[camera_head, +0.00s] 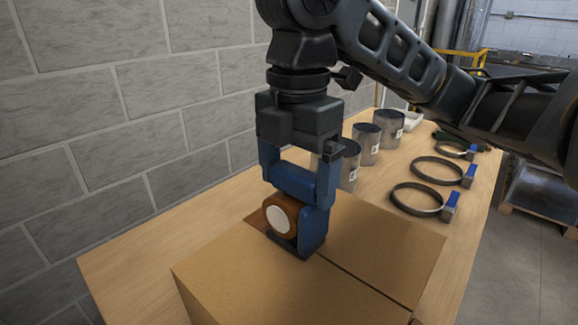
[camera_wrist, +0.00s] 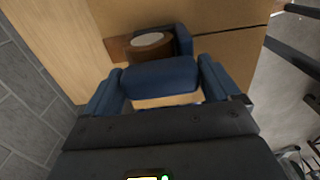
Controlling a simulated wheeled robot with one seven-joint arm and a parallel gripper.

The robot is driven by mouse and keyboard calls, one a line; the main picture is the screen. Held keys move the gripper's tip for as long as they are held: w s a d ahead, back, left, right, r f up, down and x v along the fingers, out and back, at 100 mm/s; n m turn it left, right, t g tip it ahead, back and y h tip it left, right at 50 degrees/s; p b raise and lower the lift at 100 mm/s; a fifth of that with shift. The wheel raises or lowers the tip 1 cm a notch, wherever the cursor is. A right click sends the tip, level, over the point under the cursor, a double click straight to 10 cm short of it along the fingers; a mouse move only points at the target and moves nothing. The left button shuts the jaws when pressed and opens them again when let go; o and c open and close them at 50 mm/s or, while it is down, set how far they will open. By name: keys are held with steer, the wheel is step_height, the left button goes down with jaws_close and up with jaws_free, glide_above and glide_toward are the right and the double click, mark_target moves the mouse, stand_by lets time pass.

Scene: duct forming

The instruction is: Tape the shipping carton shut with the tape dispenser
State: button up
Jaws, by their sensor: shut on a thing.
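The shipping carton (camera_head: 370,245) stands on the wooden table with its top flaps down and a dark seam between them. It also shows in the wrist view (camera_wrist: 225,48). My gripper (camera_head: 300,178) is over the carton's far left part, shut on the blue handle of the tape dispenser (camera_head: 314,228). The handle lies crosswise between the fingers in the wrist view (camera_wrist: 160,77). The dispenser's brown tape roll with a white core faces the head camera. The dispenser is low over the seam; contact is unclear. A brown tape strip (camera_head: 257,219) shows beside the roll at the carton's edge.
Several metal duct cylinders (camera_head: 367,143) stand on the table (camera_head: 130,270) behind the carton. Ring clamps with blue parts (camera_head: 423,200) lie to their right. A grey block wall (camera_head: 90,130) runs along the left. Bare table lies left of the carton.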

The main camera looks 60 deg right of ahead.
steer(key=shift+s+a, duration=0.2)
steer(key=shift+s, duration=0.55)
steer(key=shift+s+a+f+b, duration=0.1)
steer(key=shift+s+b, duration=0.3)
steer(key=shift+s, duration=0.45)
steer(key=shift+b, duration=0.55)
steer(key=b, duration=0.2)
steer(key=shift+s+b, duration=0.15)
steer(key=shift+b, duration=0.15)
steer(key=s+b, duration=0.1)
steer(key=b, duration=0.4)
steer(key=shift+s+a, duration=0.1)
steer(key=shift+a, duration=0.05)
steer(key=shift+s+a+r+b, duration=0.1)
steer(key=shift+s+a+b, duration=0.1)
steer(key=shift+s+b, duration=0.55)
steer(key=shift+s+a+r+b, duration=0.15)
steer(key=shift+s+b, duration=0.4)
steer(key=shift+s, duration=0.35)
